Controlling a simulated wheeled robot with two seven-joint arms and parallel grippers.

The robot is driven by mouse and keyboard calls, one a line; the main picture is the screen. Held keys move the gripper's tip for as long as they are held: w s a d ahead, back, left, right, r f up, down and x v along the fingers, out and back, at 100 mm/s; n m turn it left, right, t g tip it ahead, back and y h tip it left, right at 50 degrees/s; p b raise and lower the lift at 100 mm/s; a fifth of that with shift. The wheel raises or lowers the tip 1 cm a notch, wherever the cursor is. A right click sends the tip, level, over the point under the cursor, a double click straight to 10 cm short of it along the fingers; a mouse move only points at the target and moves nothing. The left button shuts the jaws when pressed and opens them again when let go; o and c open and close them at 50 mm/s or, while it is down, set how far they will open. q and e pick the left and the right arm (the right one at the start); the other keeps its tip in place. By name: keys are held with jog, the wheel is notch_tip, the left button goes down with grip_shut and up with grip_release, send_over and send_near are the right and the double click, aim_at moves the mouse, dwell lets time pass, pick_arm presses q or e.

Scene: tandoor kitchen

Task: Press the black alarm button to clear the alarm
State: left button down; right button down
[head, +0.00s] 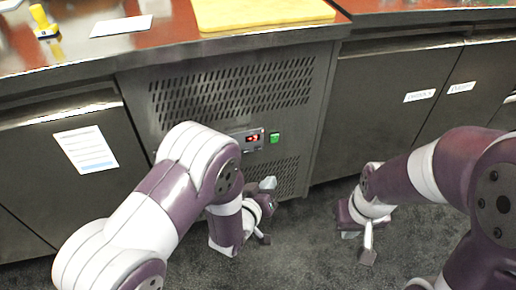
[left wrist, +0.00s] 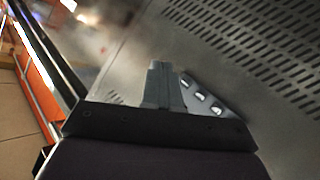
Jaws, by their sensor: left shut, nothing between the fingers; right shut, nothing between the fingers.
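A small control panel (head: 248,140) with a red lit display is set in the vented steel front of the counter, and a green switch (head: 275,137) is just right of it. I cannot make out a black button in the head view. My left gripper (head: 268,183) is shut and empty, below the panel. In the left wrist view its closed fingers (left wrist: 161,70) are in front of the panel (left wrist: 212,98), whose pale keys show right of them. My right gripper (head: 367,256) is shut and empty, low over the floor at right.
Vent slots (head: 232,92) lie above and below the panel. A yellow cutting board (head: 262,12), a white sheet (head: 121,26) and a yellow object (head: 43,22) are on the countertop. Cabinet doors (head: 385,105) flank the vented front. Dark floor (head: 310,235) is free between my arms.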

aim_at(258, 148)
pick_arm(q)
jog(key=w+a+b, duration=0.1)
jog(key=w+a, duration=0.1)
jog(key=w, duration=0.6)
jog(key=shift+w+a, duration=0.15)
jog(key=shift+a, duration=0.2)
jog(key=shift+w+a, duration=0.1)
jog(key=shift+w, duration=0.05)
dwell(1.6)
jog(key=shift+w, duration=0.25)
jog(key=shift+w+a, duration=0.15)
jog(key=shift+w, duration=0.2)
dwell(0.6)
jog(key=shift+s, duration=0.1)
jog(key=shift+s+d, duration=0.25)
jog(key=shift+s, duration=0.45)
